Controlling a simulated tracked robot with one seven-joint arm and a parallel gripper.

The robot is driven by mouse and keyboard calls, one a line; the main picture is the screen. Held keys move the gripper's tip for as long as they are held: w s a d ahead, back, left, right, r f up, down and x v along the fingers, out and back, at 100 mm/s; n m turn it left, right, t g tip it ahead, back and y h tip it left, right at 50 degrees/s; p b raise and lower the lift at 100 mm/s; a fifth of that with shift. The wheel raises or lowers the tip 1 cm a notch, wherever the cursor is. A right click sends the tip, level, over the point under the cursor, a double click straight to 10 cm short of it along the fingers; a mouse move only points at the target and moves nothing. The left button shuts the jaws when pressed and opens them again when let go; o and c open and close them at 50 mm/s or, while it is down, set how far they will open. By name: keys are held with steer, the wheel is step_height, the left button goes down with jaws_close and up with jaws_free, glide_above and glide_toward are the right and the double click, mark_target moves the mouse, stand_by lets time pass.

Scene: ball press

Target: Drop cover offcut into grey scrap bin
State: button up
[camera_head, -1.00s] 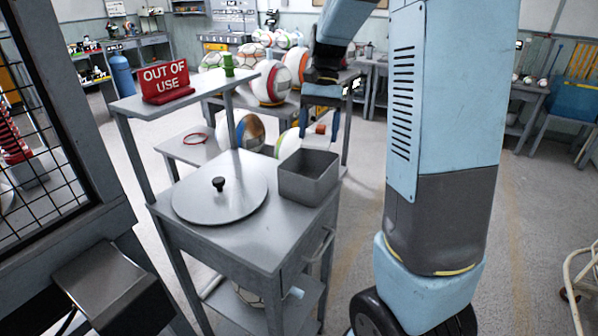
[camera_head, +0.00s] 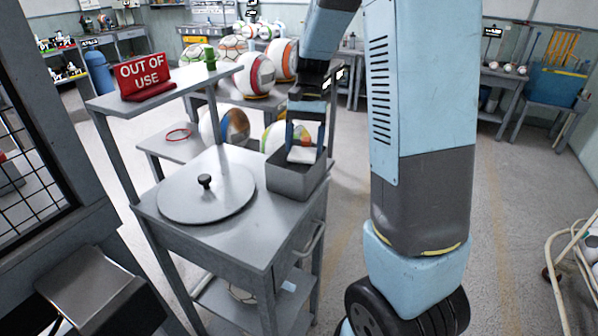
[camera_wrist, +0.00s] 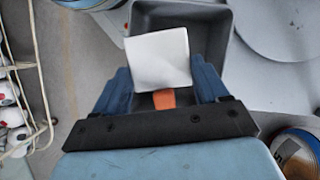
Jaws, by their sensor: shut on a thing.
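My gripper (camera_head: 304,146) points down at the back part of the grey scrap bin (camera_head: 296,184), its fingertips near the rim height. It is shut on the cover offcut, a flat white square (camera_head: 302,155). In the wrist view the white face of the offcut (camera_wrist: 158,58) sits between the blue fingers (camera_wrist: 160,72). An orange piece (camera_wrist: 164,99) shows just below it; I cannot tell whether it is joined on. The bin (camera_wrist: 224,28) lies behind the offcut there, its floor partly hidden. The exact gap between offcut and rim is unclear.
The bin stands on a grey cart beside a round lid (camera_head: 206,193) with a black knob. A red "OUT OF USE" sign (camera_head: 144,76) and a green object (camera_head: 209,57) stand on the shelf above. Several balls sit behind. A white rack (camera_head: 574,250) is at right.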

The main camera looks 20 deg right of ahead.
steer(key=o, duration=1.1)
steer(key=shift+c, duration=0.2)
steer(key=v, duration=1.3)
steer(key=shift+r, duration=0.3)
steer(key=shift+w+d, duration=0.1)
steer(key=s+a+n+t+h, duration=0.2)
steer(key=s+n+t, duration=0.4)
steer(key=s, duration=1.9)
steer(key=t, duration=0.3)
steer(key=shift+a+r+t, duration=0.25)
steer(key=shift+t, duration=0.05)
